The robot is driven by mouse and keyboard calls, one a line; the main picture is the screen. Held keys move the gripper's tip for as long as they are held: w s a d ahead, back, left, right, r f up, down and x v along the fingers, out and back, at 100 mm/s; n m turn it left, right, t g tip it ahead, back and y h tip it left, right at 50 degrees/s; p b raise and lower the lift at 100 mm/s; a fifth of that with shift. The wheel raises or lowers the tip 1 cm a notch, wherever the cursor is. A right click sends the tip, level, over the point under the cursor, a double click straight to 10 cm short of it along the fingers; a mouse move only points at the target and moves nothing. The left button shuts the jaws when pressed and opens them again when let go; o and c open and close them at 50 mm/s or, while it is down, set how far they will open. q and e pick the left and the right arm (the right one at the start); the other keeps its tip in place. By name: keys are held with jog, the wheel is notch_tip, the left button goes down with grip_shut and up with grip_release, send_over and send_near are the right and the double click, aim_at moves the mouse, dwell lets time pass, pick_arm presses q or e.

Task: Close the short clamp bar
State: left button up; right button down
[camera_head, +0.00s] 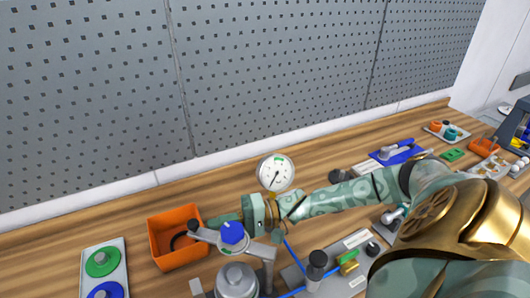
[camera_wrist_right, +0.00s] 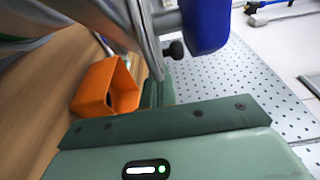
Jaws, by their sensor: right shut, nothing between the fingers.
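A grey metal bar (camera_head: 262,250) with a blue cap (camera_head: 232,233) and a black knob (camera_head: 193,226) at its left end stands above a grey round body (camera_head: 238,280). I take this to be the clamp bar, but cannot be sure. In the right wrist view its blue cap (camera_wrist_right: 206,22) and black knob (camera_wrist_right: 176,49) are close, at the top. My right gripper (camera_head: 218,219) is just behind the bar in the head view, shut and empty; its green fingers also show in the wrist view (camera_wrist_right: 160,93). Contact with the bar cannot be told. My left gripper is not in view.
An orange bin (camera_head: 160,245) stands just left of the right gripper. A round gauge (camera_head: 276,172) rises behind my right forearm. A plate with green (camera_head: 102,261) and blue discs lies front left. A perforated wall (camera_head: 270,70) closes the back.

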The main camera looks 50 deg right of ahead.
jog(key=shift+s+a+n+g+y, duration=0.1)
jog(key=shift+a+n+g+y, duration=0.2)
jog(key=shift+a+n+g, duration=0.15)
